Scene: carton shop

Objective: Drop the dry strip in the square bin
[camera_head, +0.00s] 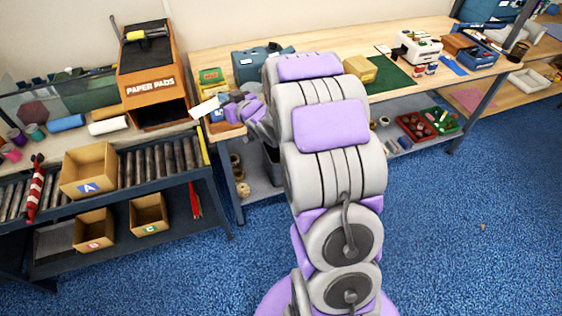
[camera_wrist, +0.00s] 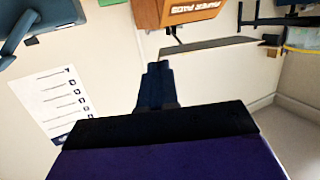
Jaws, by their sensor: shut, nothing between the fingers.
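My gripper (camera_head: 222,110) is at the left end of the wooden bench, beside the orange paper pads box. In the wrist view its dark fingers (camera_wrist: 158,82) are together, with nothing visible between them. I cannot pick out the dry strip for certain in either view. A small white card or paper (camera_head: 204,108) shows just left of my gripper. A dark grey bin (camera_head: 271,158) stands below the bench, mostly hidden by my arm. I cannot tell its full shape or what is in it.
The paper pads box (camera_head: 152,88) stands left of my gripper and shows in the wrist view (camera_wrist: 190,10). A roller conveyor (camera_head: 140,168) holds an open carton marked A (camera_head: 88,172). A printed sheet (camera_wrist: 48,103) shows in the wrist view. Blue floor is clear at right.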

